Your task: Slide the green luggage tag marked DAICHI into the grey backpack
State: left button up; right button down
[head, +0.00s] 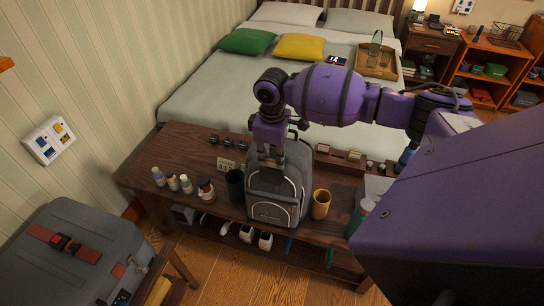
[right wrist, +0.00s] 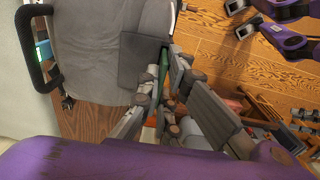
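The grey backpack (head: 275,205) stands upright on the dark wooden bench, and its side fills the left part of the right wrist view (right wrist: 95,50). My right gripper (head: 270,158) points down at the top of the backpack. In the right wrist view its fingers (right wrist: 165,72) close on a thin green piece, seen nearly edge-on, which looks like the green luggage tag (right wrist: 163,65). The name on it cannot be read. The tips are beside a dark panel of the backpack. My left gripper does not show in the head view.
On the bench (head: 150,190), a dark cup (head: 235,186) and small bottles (head: 187,184) stand left of the backpack. A tan cup (head: 321,204) stands close on its right. A grey suitcase (head: 75,260) lies front left. The bed is behind.

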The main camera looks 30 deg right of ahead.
jog(key=shift+f, duration=0.15)
jog(key=c, duration=2.3)
grip_release()
jog(key=o, duration=0.8)
